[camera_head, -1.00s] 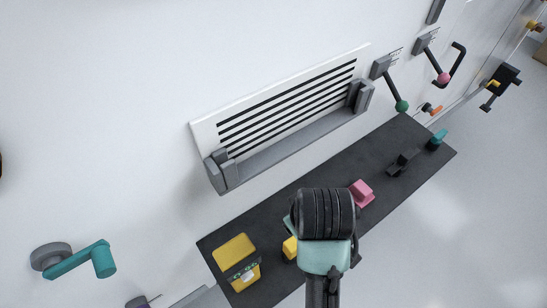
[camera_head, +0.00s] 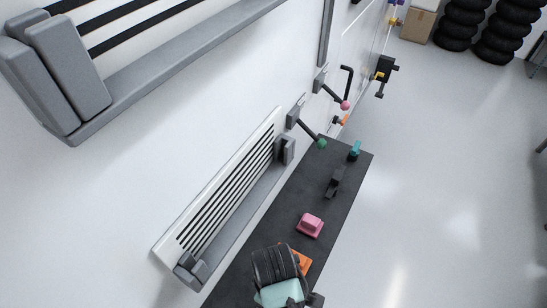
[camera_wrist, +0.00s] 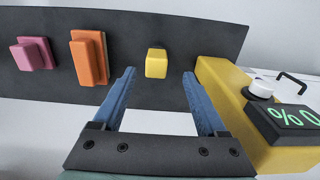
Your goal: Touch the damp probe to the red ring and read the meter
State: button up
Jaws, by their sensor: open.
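My gripper (camera_wrist: 159,78) is open and empty in the wrist view, with its two blue fingers pointing at a dark shelf. A small yellow block (camera_wrist: 156,63), perhaps the damp probe, stands on the shelf just beyond the gap between the fingertips. The yellow meter (camera_wrist: 227,97) is to the right of the fingers, with a dark display (camera_wrist: 290,119) showing green "%" and "0" characters, partly cut off by the frame edge. I cannot make out a red ring in either view. In the head view the meter is not visible and my fingers are hidden.
An orange block (camera_wrist: 89,60) and a pink block (camera_wrist: 33,55) stand on the dark shelf (camera_head: 290,205), left of the yellow one in the wrist view. A vented white panel (camera_head: 225,195) and levers with green (camera_head: 322,144) and pink (camera_head: 345,105) knobs line the wall. Open floor lies right.

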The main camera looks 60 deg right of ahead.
jog(key=shift+w+d+f+p, duration=0.15)
jog(key=shift+f+p, duration=0.2)
jog(key=shift+f, duration=1.05)
jog(key=shift+s+d+f+p, duration=0.1)
jog(key=shift+f+p, duration=0.25)
jog(key=shift+f, duration=1)
grip_shut()
